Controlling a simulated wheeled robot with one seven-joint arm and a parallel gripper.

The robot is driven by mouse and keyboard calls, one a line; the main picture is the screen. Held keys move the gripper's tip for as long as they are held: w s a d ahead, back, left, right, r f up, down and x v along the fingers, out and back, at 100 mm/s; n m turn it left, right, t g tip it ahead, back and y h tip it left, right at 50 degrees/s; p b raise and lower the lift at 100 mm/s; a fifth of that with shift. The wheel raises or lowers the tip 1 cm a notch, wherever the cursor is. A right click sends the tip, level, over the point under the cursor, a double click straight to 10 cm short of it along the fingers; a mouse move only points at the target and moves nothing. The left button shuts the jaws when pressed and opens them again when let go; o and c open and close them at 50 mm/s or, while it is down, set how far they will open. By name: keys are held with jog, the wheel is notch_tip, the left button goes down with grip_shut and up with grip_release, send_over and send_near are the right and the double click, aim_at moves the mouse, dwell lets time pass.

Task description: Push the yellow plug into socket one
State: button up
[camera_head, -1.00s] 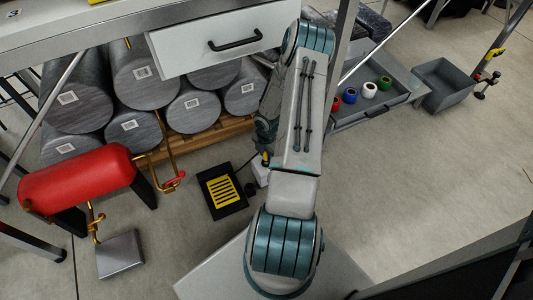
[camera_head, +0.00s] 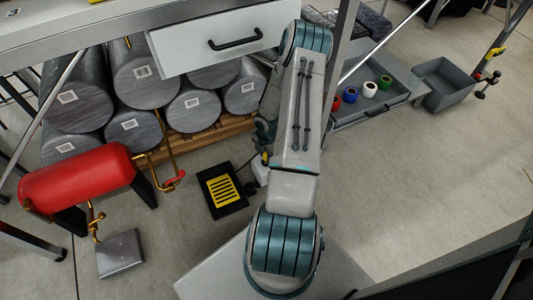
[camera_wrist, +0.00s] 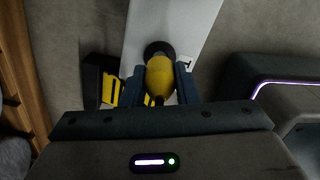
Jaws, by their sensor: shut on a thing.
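The yellow plug (camera_wrist: 159,78) is between the two dark fingers of my gripper (camera_wrist: 160,84) in the wrist view, and the gripper is shut on it. The plug's far end meets a dark round socket (camera_wrist: 158,48) on a white socket block (camera_wrist: 178,18). How deep the plug sits in it I cannot tell. A dark mark, perhaps a numeral 1, shows on the block right of the plug. In the head view a bit of the yellow plug (camera_head: 265,158) and the white block (camera_head: 260,172) show left of my arm, which hides most of the gripper.
A black and yellow pedal (camera_head: 222,190) lies on the floor left of the block. A red tank (camera_head: 78,178) and grey cylinders on a wooden pallet (camera_head: 205,139) stand further left. A drawer with coloured rolls (camera_head: 368,89) is at the right.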

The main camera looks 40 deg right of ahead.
jog(key=shift+f+b, duration=0.7)
jog(key=shift+f, duration=0.5)
jog(key=o, duration=1)
jog(key=shift+o, duration=0.2)
jog(key=shift+r, duration=0.1)
notch_tip(320, 180, up, 14)
jog(key=p, duration=0.6)
jog(key=shift+s+f, duration=0.1)
jog(key=shift+f, duration=0.1)
